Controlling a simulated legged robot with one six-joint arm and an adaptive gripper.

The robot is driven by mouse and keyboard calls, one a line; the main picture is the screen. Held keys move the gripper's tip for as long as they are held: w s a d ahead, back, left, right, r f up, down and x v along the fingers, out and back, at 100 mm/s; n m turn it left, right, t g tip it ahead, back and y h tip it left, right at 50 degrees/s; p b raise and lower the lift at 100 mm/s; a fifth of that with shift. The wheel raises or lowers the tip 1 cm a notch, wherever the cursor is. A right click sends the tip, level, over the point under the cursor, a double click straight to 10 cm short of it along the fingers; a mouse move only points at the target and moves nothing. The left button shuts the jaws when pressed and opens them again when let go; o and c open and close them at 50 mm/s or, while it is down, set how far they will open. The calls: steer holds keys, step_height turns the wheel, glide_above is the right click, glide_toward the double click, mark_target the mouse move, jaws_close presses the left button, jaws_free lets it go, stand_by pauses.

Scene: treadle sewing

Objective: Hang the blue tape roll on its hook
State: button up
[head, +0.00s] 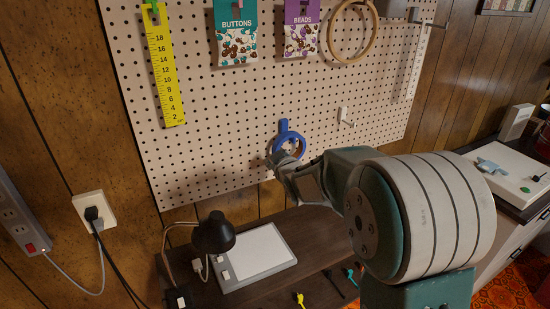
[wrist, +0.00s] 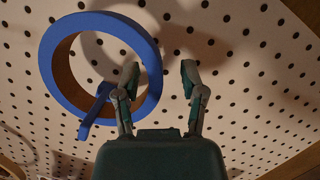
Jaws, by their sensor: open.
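The blue tape roll (head: 275,146) is at the lower part of the pegboard, with a brown inner face showing in the wrist view (wrist: 52,65). A blue hook (head: 283,125) sits at the roll's upper edge; in the wrist view the blue hook (wrist: 93,112) crosses the roll's rim, and the roll appears to hang on it. My gripper (wrist: 160,72) is open. One finger overlaps the roll's opening and the other is outside it, with the near rim between them in the picture. Contact cannot be told. In the head view my gripper (head: 287,163) partly covers the roll's lower side.
The pegboard (head: 220,120) also holds a yellow ruler (head: 164,75), a buttons packet (head: 237,35), a beads packet (head: 301,30), a wooden hoop (head: 330,42) and a white hook (head: 344,115). Below are a lamp (head: 213,235) and a white-topped pad (head: 258,258) on a dark wooden surface.

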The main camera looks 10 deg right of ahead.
steer(key=v, duration=1.1)
steer(key=shift+s, duration=0.4)
steer(key=shift+d+r, duration=0.1)
